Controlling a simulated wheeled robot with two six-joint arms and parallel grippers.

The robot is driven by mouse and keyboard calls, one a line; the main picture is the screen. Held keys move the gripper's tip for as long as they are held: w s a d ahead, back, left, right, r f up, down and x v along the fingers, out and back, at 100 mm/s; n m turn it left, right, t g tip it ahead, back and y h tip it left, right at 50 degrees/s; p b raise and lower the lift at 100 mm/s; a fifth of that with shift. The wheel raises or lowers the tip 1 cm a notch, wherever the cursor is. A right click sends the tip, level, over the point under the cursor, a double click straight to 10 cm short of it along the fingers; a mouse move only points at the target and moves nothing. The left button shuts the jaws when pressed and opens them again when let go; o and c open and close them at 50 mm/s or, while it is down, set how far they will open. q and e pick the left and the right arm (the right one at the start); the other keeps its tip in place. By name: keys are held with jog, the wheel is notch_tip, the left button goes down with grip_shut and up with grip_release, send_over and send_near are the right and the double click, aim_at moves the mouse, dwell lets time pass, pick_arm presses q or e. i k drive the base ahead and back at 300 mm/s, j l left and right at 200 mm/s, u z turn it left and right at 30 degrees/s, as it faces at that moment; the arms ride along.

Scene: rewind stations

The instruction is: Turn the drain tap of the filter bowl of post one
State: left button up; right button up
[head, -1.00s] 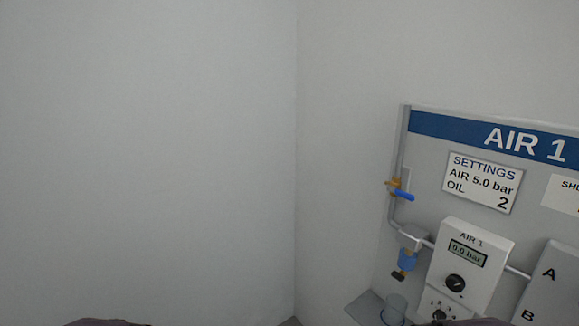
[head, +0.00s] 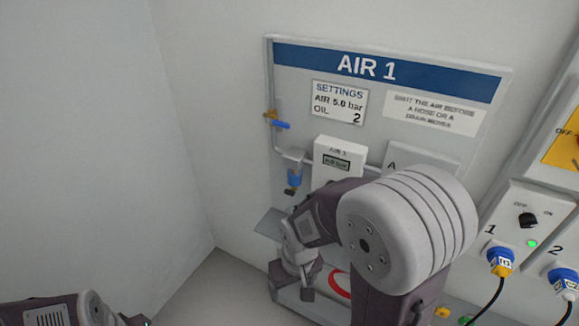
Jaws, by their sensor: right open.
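The AIR 1 panel (head: 490,125) stands on the wall ahead. Its filter bowl (head: 295,177) is small and blue, hanging from the pipe at the panel's left side. The dark drain tap (head: 290,191) sits at the bottom of the bowl.
A grey shelf (head: 268,223) juts out under the bowl, partly behind my right arm. My right arm covers the panel's lower middle. Sockets with blue plugs (head: 500,261) and hanging cables are at right. The left wall and floor are clear.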

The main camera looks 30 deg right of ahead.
aim_at(291, 192)
jog(key=l+z, duration=0.1)
jog(key=z, duration=1.2)
